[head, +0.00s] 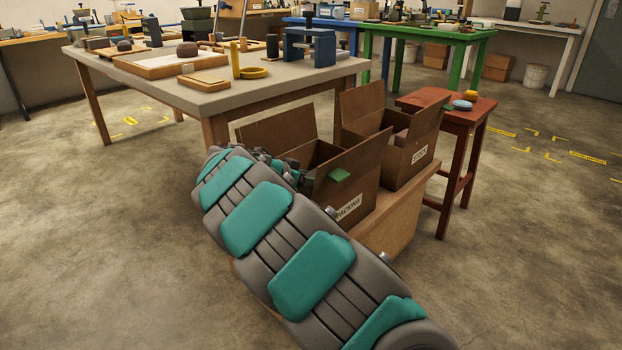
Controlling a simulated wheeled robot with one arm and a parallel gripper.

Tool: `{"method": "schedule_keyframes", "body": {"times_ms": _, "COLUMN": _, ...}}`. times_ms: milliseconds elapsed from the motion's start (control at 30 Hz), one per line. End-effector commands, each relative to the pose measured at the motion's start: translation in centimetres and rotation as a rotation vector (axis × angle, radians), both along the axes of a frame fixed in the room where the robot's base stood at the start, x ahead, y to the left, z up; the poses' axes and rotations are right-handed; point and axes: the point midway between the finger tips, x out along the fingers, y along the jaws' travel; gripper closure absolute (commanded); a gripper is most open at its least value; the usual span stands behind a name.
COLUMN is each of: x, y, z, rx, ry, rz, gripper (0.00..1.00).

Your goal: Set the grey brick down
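I cannot make out the grey brick in this view; my arm or the box walls may hide it. My arm, grey with teal pads, stretches from the bottom right up to the open cardboard box marked PACKING (345,203). My gripper (287,170) shows only in small dark parts at the left side of that box, behind the arm. Its fingertips are hidden, so I cannot see whether it holds anything.
A second open box (408,163) with a label stands right of the PACKING box on a low wooden stand (405,212). A red stool (462,117) is close by. Behind is a workbench (222,97) with trays, a yellow holder and a blue vise (310,46). Floor at left is clear.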

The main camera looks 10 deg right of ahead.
Motion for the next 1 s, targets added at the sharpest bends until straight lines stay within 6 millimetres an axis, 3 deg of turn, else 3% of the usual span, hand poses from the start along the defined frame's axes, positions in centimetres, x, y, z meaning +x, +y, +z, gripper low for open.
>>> {"method": "schedule_keyframes", "body": {"times_ms": 800, "x": 0.01, "y": 0.02, "z": -0.8, "rx": -0.001, "ry": -0.002, "rz": 0.001, "gripper": 1.0}}
{"method": "schedule_keyframes", "body": {"times_ms": 833, "x": -0.01, "y": 0.02, "z": -0.88, "rx": 0.001, "ry": -0.001, "rz": 0.0, "gripper": 0.22}}
{"method": "schedule_keyframes", "body": {"times_ms": 1000, "x": -0.01, "y": 0.01, "z": -0.89, "rx": 0.0, "ry": 0.0, "rz": 0.0, "gripper": 0.03}}
